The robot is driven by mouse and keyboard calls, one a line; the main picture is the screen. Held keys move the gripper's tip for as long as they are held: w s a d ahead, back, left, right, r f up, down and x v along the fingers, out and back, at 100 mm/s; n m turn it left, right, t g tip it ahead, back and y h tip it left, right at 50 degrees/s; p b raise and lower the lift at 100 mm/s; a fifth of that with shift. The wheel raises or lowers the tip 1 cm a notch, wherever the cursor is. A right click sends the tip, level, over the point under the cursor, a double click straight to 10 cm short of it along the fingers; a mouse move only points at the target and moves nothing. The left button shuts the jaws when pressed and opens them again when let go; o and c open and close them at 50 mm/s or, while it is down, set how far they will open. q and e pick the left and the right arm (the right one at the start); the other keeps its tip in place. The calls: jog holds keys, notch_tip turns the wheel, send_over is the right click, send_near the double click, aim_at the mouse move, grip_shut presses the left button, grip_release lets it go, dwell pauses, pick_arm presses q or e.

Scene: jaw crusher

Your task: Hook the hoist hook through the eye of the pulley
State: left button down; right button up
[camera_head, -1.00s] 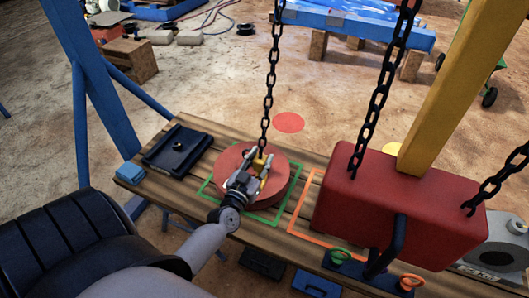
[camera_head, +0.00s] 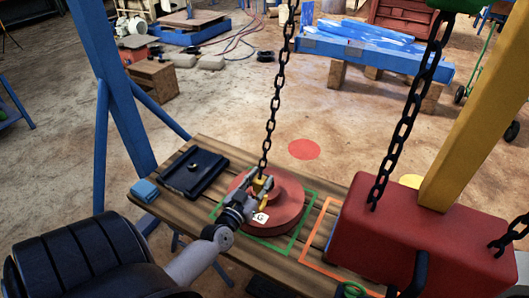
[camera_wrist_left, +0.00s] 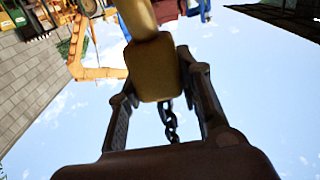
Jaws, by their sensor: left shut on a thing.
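The red pulley (camera_head: 288,210) lies flat on the wooden bench, inside a green outlined square. My left gripper (camera_head: 262,188) is above the pulley's left part, shut on the yellow hoist hook (camera_head: 263,182), which hangs from a dark chain (camera_head: 275,110). In the left wrist view the yellow hook block (camera_wrist_left: 152,70) sits between the two fingers, with chain links (camera_wrist_left: 169,120) beyond it. The pulley's eye and the hook's tip are hidden by the gripper, so I cannot tell whether they meet. My right gripper is not in view.
A blue frame post (camera_head: 115,100) stands behind. An orange outlined area (camera_head: 318,240) is right of the pulley.

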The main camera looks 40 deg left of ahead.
pick_arm(q)
jog(key=shift+s+a+r+b, duration=0.1)
jog(key=shift+s+a+b, duration=0.2)
jog(key=shift+a, duration=0.65)
jog(key=shift+s+a+r+b, duration=0.1)
jog(key=shift+s+a+b, duration=0.15)
jog(key=shift+a, duration=0.7)
jog(key=shift+f+b+x, duration=0.15)
jog(key=shift+x, duration=0.95)
jog(key=shift+f+b+x, duration=0.15)
jog(key=shift+x, duration=0.95)
jog(key=shift+x, duration=1.7)
jog(key=shift+r, duration=0.25)
jog(key=shift+w+a+r, duration=0.1)
jog(key=shift+w+r, duration=0.25)
jog(key=shift+w, duration=0.15)
jog(key=shift+p, duration=0.3)
